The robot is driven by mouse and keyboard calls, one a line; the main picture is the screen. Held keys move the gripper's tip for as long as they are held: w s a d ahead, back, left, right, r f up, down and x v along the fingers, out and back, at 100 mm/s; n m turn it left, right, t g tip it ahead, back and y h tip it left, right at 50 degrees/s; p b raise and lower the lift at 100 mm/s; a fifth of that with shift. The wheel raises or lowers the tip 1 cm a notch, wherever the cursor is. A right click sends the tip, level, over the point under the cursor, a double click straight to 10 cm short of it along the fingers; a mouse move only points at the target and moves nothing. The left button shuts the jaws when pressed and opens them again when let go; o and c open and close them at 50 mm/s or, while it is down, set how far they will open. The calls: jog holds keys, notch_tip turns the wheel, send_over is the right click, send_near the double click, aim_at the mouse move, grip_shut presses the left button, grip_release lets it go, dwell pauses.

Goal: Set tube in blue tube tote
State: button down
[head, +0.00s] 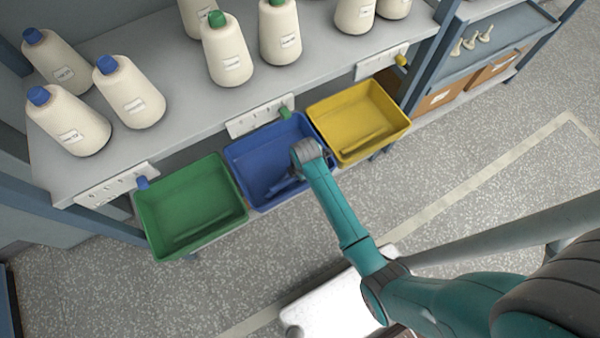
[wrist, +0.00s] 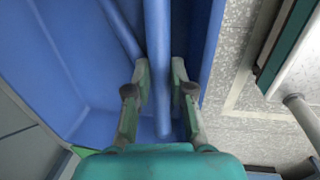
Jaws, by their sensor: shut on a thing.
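The blue tote (head: 238,160) stands between a green and a yellow tote at the shelf front; its blue floor and wall fill much of the wrist view (wrist: 45,70). My gripper (wrist: 160,78) is shut on a long blue tube (wrist: 158,35), which runs between the fingers. The held tube is over or inside the blue tote, close to its right wall in the wrist view; its exact height I cannot tell. Another blue bar, seemingly a tube (wrist: 121,30), lies slanted to its left. In the head view my wrist hides most of the gripper and held tube.
The green tote (head: 190,205) is on the left, the yellow tote (head: 360,118) on the right. Yarn cones (head: 132,95) stand on the shelf (head: 185,100) behind. White strips with coloured pegs (head: 260,117) line the shelf edge. Open floor (head: 470,150) lies in front.

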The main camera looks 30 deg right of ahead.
jog(key=shift+f, duration=0.2)
jog(key=shift+f, duration=0.55)
jog(key=c, duration=1.3)
grip_release()
jog(key=r, duration=0.4)
jog(key=s+r, duration=0.1)
jog(key=r, duration=0.3)
jog(key=s+r, duration=0.1)
jog(key=r, duration=0.4)
jog(key=shift+a, duration=0.1)
